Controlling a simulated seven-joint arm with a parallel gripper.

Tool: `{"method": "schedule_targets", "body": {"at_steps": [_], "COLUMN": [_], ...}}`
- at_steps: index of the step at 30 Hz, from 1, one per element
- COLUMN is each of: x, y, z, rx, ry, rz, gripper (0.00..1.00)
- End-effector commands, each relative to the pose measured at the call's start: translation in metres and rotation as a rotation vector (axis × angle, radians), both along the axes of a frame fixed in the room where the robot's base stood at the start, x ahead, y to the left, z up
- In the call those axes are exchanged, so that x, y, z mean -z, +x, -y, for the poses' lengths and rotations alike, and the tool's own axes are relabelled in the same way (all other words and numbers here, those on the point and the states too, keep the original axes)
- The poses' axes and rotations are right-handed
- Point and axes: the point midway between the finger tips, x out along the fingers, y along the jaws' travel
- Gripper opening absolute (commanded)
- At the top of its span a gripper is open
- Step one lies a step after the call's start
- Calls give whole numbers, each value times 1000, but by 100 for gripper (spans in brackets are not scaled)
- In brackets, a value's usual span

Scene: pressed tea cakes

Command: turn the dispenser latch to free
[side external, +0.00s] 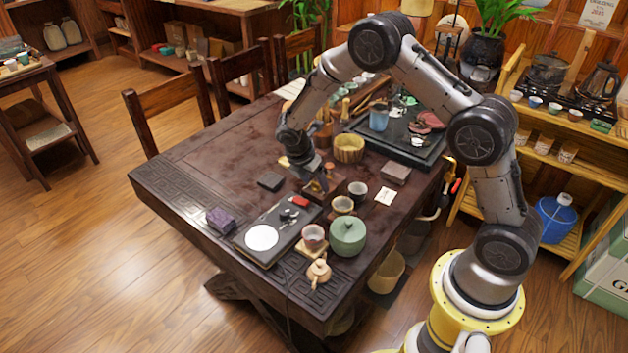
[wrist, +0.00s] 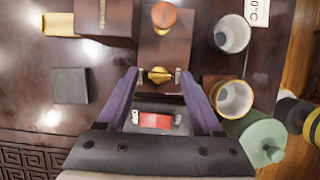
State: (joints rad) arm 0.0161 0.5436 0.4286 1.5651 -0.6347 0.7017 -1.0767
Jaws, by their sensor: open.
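In the wrist view a brown block-like dispenser (wrist: 178,45) has a round orange-brown knob (wrist: 164,16) at its far end. A small brass-yellow latch (wrist: 159,76) shows at its near end. My gripper (wrist: 154,80) is open, one finger on each side of the latch as seen from above. I cannot tell the height gap or whether either finger touches it. In the side view my gripper (side external: 316,190) is low over the table among the tea things, and it largely hides the dispenser and latch.
A dark board (side external: 262,259) with a white disc and a red piece (side external: 300,202) lies close by. Cups (wrist: 232,34) (wrist: 234,98) and a green lidded jar (side external: 348,236) stand to the right. A dark square block (wrist: 70,86) lies left. Bare table (side external: 205,160) lies farther left.

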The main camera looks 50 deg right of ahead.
Motion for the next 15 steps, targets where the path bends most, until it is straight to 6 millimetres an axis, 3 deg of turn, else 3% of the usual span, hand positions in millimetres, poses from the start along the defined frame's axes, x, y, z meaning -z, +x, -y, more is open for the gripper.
{"method": "schedule_targets", "body": {"at_steps": [2, 12, 15], "x": [0, 0, 0], "y": [0, 0, 0], "z": [0, 0, 0], "rx": [0, 0, 0], "ry": [0, 0, 0], "rz": [0, 0, 0], "gripper": [60, 0, 0]}}
